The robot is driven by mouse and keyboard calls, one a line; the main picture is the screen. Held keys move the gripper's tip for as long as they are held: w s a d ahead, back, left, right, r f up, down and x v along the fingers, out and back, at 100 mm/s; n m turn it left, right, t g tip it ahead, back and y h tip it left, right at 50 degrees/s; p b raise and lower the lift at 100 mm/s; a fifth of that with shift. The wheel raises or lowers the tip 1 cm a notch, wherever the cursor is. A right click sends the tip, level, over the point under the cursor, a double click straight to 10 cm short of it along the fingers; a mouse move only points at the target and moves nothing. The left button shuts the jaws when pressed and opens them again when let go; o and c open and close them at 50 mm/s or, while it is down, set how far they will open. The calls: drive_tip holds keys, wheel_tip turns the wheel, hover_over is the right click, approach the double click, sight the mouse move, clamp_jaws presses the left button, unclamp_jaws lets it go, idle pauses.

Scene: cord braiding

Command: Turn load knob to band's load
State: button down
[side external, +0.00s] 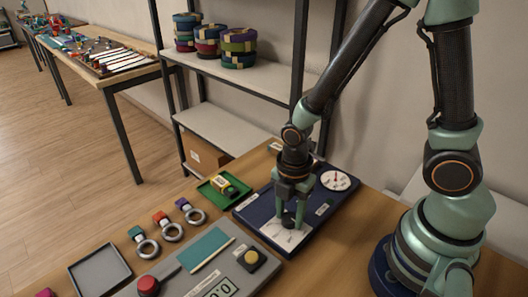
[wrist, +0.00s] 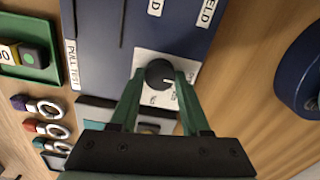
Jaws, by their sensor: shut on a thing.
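The load knob (wrist: 158,73) is a dark round knob on a white dial plate (wrist: 145,97) with a pointer mark and small print that I cannot read. In the side view the plate (side external: 279,238) lies at the near end of a navy panel (side external: 250,212). My gripper (side external: 289,214) points down over the plate, shut on the knob. In the wrist view my gripper's green fingers (wrist: 160,80) sit on either side of the knob. A yellow and dark piece (side external: 223,184) with a partly legible number label lies in a green tray (side external: 205,193); I cannot tell whether it is the band.
A round white gauge with a red needle (side external: 335,180) is on the panel's far end. Rings with teal, red and purple tops (side external: 171,231) lie left.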

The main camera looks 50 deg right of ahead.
sight(290, 217)
drive_tip(key=m, duration=1.2)
drive_tip(key=shift+m, duration=0.4)
drive_tip(key=m, duration=1.3)
drive_tip(key=shift+d, duration=0.1)
drive_tip(key=shift+m, duration=0.4)
drive_tip(key=shift+c, duration=1.9)
unclamp_jaws()
drive_tip(key=shift+r, duration=0.1)
wheel_tip(290, 217, up, 12)
